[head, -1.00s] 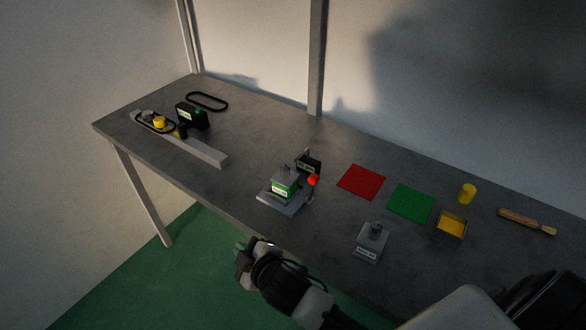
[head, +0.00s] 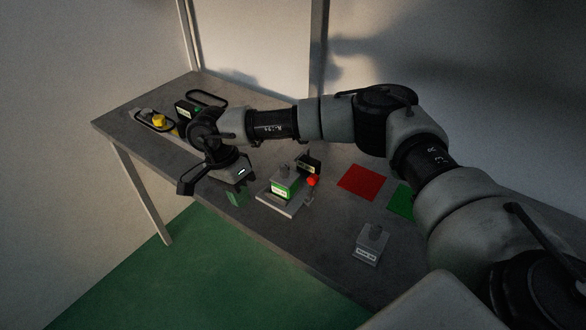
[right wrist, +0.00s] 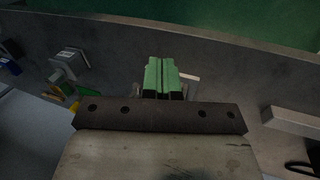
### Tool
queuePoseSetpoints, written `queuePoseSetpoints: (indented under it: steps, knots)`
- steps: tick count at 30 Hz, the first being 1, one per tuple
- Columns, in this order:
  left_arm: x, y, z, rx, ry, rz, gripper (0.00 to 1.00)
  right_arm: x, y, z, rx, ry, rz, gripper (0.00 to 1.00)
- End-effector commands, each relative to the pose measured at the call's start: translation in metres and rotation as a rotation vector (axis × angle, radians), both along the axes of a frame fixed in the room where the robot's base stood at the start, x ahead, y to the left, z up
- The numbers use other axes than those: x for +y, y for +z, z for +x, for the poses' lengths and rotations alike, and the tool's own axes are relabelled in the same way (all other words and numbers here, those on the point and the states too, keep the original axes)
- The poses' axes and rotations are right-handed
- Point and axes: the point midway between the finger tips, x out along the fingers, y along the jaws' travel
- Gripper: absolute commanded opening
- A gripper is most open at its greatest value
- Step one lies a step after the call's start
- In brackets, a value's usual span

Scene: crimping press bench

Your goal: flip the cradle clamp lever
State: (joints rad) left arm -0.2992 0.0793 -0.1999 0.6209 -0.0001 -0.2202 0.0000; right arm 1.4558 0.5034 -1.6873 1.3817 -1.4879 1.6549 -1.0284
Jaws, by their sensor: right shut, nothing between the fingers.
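The cradle fixture stands on a grey base plate (head: 287,207) at the middle of the bench, with a grey block (head: 284,186) bearing a green-edged label. A lever with a red ball knob (head: 313,181) stands upright at its right side; I take this as the clamp lever. A small black box (head: 309,164) is behind it. My right gripper (head: 237,196) is shut and empty, left of the fixture near the bench's front edge. Its green fingers (right wrist: 162,78) are pressed together in the right wrist view and hide most of the fixture there. My left gripper is out of view.
A grey rail (right wrist: 290,122) lies at the bench's left, with a yellow part (head: 158,120) and black box (head: 184,109) near it. A labelled grey block (head: 370,245) stands at the front right. Red (head: 361,182) and green (head: 400,199) mats lie flat behind it.

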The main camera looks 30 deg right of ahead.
Motion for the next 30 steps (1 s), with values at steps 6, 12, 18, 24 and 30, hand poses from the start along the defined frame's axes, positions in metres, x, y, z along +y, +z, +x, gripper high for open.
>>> queuePoseSetpoints:
  steps: [6, 12, 18, 24, 30]
  knots:
    - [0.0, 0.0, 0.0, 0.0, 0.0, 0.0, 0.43, -0.097, 0.068, 0.025, -0.008, 0.018, -0.386, 0.0]
    - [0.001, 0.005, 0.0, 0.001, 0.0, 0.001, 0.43, -0.116, 0.071, 0.022, 0.004, 0.015, -0.444, 0.0]
    - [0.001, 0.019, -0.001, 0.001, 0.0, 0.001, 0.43, -0.133, 0.044, 0.012, 0.006, 0.015, -0.442, 0.0]
    - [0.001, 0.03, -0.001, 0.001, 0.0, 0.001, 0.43, -0.15, 0.015, 0.002, 0.005, 0.015, -0.44, 0.0]
    - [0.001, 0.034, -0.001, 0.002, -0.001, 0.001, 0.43, -0.158, 0.0, -0.002, 0.002, 0.016, -0.44, 0.0]
